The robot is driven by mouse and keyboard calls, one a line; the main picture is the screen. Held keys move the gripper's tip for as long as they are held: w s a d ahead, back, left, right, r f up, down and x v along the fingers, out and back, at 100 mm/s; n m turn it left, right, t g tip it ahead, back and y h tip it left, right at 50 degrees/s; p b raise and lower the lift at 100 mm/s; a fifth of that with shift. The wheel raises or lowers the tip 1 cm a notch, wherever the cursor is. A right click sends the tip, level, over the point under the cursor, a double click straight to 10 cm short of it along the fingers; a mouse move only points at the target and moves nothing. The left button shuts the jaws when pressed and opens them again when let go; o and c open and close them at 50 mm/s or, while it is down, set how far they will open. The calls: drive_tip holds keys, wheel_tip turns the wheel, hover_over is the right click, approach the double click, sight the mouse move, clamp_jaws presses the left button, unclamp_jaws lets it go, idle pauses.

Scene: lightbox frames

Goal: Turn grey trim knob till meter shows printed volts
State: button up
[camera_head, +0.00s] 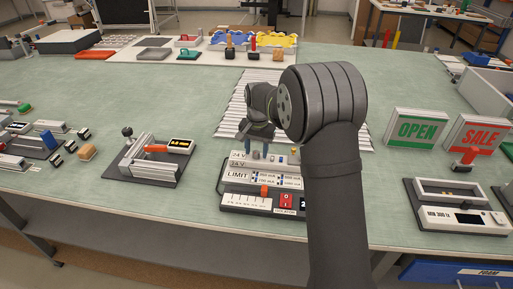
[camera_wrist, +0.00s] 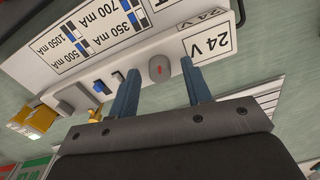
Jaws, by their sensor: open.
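A white and grey driver box (camera_head: 235,184) stands under my gripper, with a "LIMIT" panel, a red isolator switch (camera_head: 286,201) and an orange slider (camera_head: 264,190). In the wrist view its printed label (camera_wrist: 207,41) reads "24 V". A round grey knob (camera_wrist: 159,70) with a red mark sits near that label. My gripper (camera_wrist: 160,78) is open, its two blue fingers on either side of the knob with gaps showing. It also shows in the head view (camera_head: 256,146), over the box's back edge. I cannot make out a meter reading for this box.
A blue knob (camera_wrist: 101,87) and a yellow part (camera_wrist: 39,118) lie left of the fingers. A device with a lit display (camera_head: 180,144) stands left, its digits unreadable. A ribbed white sheet (camera_head: 238,112) lies behind.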

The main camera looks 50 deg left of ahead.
sight(258, 152)
wheel_tip(258, 152, up, 17)
drive_tip(key=shift+w+d+r, duration=0.15)
drive_tip(key=shift+d+r, duration=0.05)
idle(0.3)
drive_tip(key=shift+f, duration=0.1)
idle(0.4)
wheel_tip(258, 152, down, 17)
drive_tip(key=shift+a+f, duration=0.15)
idle(0.5)
